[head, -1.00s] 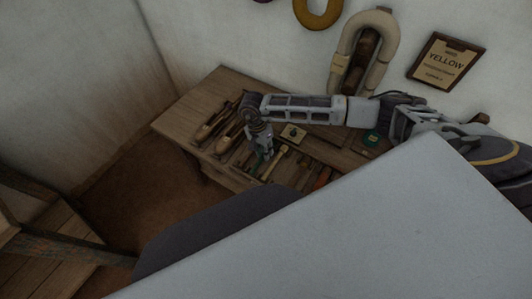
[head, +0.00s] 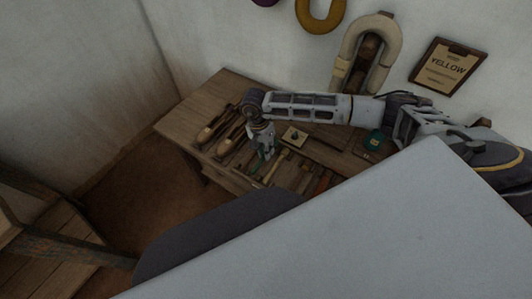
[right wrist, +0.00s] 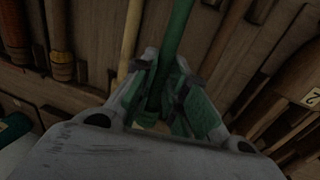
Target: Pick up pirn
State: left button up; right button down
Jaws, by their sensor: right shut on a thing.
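A slim green pirn (right wrist: 176,32) shows in the right wrist view, running from the top edge down between my right gripper's fingers. My right gripper (right wrist: 168,92) is shut on it. Its grasped part is partly hidden by the fingers. In the head view my right gripper (head: 265,150) points down over the tool bench (head: 190,104), and the pirn is too small and dark there to make out clearly. I cannot tell whether the pirn is clear of the bench top. My left gripper is not in view.
Wooden shuttles (head: 218,128) lie left of the gripper; one marked 2 (right wrist: 308,92) shows in the wrist view. Several slim tools lie to its right, including a red-brown one (head: 322,181). A small card (head: 295,136) and a green round item (head: 374,141) sit behind. A skein (head: 345,50) hangs on the wall.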

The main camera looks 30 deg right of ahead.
notch_tip(320, 180, up, 8)
jog(key=shift+f, duration=0.25)
jog(key=shift+n, duration=0.3)
dwell(0.5)
